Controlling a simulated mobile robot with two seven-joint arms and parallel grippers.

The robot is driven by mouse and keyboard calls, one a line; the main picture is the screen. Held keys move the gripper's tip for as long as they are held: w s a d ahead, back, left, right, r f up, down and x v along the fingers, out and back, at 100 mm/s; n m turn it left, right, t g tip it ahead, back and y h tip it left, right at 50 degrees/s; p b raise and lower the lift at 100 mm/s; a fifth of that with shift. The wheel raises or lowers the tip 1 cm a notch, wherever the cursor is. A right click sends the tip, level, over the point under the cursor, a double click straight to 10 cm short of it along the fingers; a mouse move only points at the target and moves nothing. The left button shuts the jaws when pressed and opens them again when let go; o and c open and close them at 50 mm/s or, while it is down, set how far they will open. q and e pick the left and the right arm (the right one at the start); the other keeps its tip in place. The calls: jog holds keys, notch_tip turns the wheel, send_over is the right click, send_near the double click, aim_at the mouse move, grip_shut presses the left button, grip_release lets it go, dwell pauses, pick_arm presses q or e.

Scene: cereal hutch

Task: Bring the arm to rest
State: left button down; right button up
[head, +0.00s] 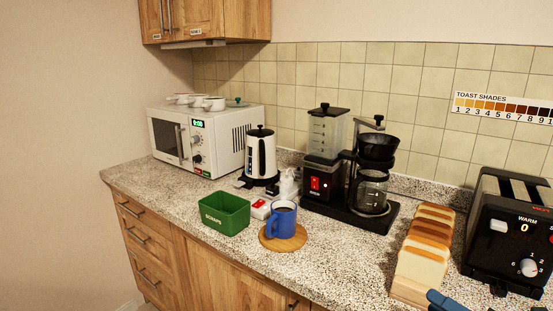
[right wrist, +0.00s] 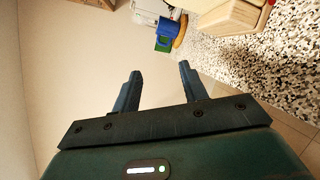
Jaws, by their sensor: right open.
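My right gripper (right wrist: 158,88) is open, with its two blue fingers apart and nothing between them in the right wrist view. In the head view only a blue part of it (head: 446,301) shows at the bottom edge, in front of the bread slices (head: 428,240) and left of the black toaster (head: 512,235). In the right wrist view the counter (right wrist: 245,58) lies beyond the fingers, up and to the right. My left gripper is not in view.
A blue mug (head: 282,218) stands on a round wooden coaster (head: 298,241), beside a green scraps bin (head: 224,213). A coffee maker (head: 373,180), a kettle (head: 261,155) and a microwave (head: 203,138) stand behind. The counter front between coaster and bread is clear.

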jog(key=s+a+f+m+h+p, duration=0.1)
jog(key=s+f+m+h, duration=0.15)
jog(key=f+m, duration=0.5)
jog(key=s+a+f+m+h, duration=0.1)
jog(key=f+m+h, duration=0.35)
jog(key=m, duration=0.65)
pick_arm(q)
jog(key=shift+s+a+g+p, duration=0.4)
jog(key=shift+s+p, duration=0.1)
jog(key=shift+p, duration=0.1)
pick_arm(e)
jog(key=s+a+f+m+g, duration=0.4)
jog(key=s+a+f+m, duration=0.4)
jog(key=a, duration=0.4)
notch_tip(320, 180, down, 2)
jog(key=shift+a+f+m+y, duration=0.25)
jog(key=shift+m+y, duration=0.15)
jog(key=shift+m, duration=0.05)
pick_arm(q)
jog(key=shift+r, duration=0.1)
